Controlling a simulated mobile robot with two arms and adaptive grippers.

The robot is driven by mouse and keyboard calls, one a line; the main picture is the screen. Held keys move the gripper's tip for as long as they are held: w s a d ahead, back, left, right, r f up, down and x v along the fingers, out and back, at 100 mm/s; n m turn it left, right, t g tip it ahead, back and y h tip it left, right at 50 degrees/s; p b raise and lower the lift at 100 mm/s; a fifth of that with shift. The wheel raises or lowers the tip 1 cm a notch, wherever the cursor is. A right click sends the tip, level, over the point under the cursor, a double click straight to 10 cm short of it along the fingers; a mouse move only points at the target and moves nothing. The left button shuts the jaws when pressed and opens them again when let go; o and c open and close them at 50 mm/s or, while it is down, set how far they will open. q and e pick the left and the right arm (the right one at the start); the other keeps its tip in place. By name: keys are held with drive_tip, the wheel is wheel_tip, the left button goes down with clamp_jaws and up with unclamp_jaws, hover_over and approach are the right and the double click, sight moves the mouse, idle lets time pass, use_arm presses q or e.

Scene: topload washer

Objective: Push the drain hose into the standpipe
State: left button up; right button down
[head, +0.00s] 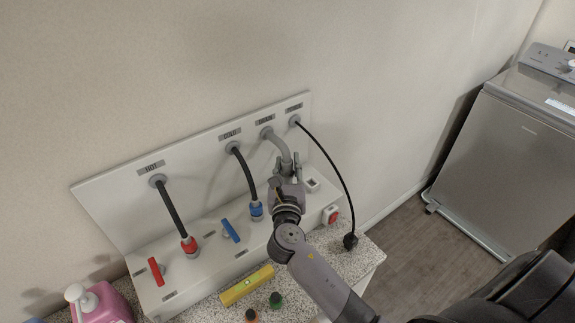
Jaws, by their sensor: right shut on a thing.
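The grey drain hose (279,143) comes out of a round fitting on the upright white panel (205,150) and bends down to my right gripper (287,177). The right gripper is shut on the hose near its lower end, above the white ledge. The hose end and the standpipe are hidden behind the gripper and wrist, so I cannot tell whether the end is inside the pipe. My left gripper is not in view.
A black hose with a red end (190,246) and one with a blue end (256,210) stand to the left. Red (156,271) and blue (231,230) handles sit on the ledge. A black cord (341,178) hangs to the right. A yellow level (247,285) lies in front.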

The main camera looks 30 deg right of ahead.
sight(286, 181)
drive_tip(key=shift+w+a+m, duration=0.1)
drive_tip(key=shift+a+m, duration=0.05)
drive_tip(key=shift+m, duration=0.15)
idle(0.8)
drive_tip(key=shift+f+b, duration=2.1)
drive_tip(key=shift+f, duration=0.7)
drive_tip(key=c, duration=1.3)
unclamp_jaws()
drive_tip(key=v, duration=1.2)
drive_tip(key=shift+r, duration=0.1)
